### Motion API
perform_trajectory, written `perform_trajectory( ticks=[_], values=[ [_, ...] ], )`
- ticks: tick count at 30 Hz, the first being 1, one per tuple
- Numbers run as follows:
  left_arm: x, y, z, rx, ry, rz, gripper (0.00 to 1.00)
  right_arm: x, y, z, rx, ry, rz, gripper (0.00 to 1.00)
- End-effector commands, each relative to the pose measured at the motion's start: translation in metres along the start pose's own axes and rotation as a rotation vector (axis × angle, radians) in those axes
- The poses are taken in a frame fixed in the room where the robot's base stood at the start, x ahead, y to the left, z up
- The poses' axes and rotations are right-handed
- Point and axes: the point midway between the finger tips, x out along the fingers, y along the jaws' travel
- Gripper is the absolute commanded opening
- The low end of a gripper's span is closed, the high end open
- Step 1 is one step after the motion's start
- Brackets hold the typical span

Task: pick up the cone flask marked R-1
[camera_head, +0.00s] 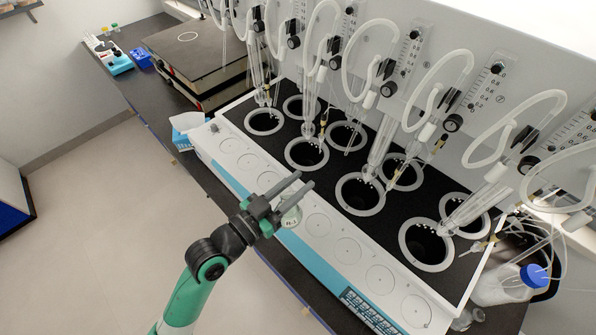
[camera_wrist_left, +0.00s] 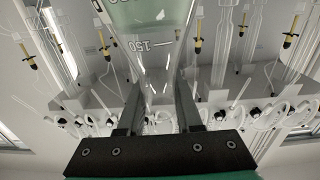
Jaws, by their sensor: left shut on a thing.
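The cone flask (camera_head: 291,217) is a small clear flask with pale green contents, in the middle of the head view. Its label appears to read R-1. My left gripper (camera_head: 303,181) is shut on its upper, narrow part, with one finger on each side. In the left wrist view, the flask (camera_wrist_left: 150,45) shows a 150 mark and green liquid between the two dark fingers (camera_wrist_left: 158,105). The flask overlaps the white front ledge of the distiller, and I cannot tell whether it touches the ledge. My right gripper is out of view.
The distiller's white ledge (camera_head: 262,182) has several round marked spots. Behind it, the black top (camera_head: 330,166) has several ringed wells with glass tubes and hoses above. A blue-capped bottle (camera_head: 505,284) stands at the right end. A hot plate (camera_head: 195,50) is at the back left.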

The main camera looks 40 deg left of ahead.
Motion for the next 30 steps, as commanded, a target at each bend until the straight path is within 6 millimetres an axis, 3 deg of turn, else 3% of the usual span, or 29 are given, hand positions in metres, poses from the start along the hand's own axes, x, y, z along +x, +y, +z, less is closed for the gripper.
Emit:
perform_trajectory(
  ticks=[12, 30],
  values=[
    [-0.025, 0.024, -0.016, 0.000, 0.001, 0.002, 0.00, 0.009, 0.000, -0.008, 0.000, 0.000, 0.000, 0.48],
    [-0.032, 0.029, -0.020, 0.000, 0.002, 0.000, 0.00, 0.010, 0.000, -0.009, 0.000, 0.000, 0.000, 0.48]
  ],
)
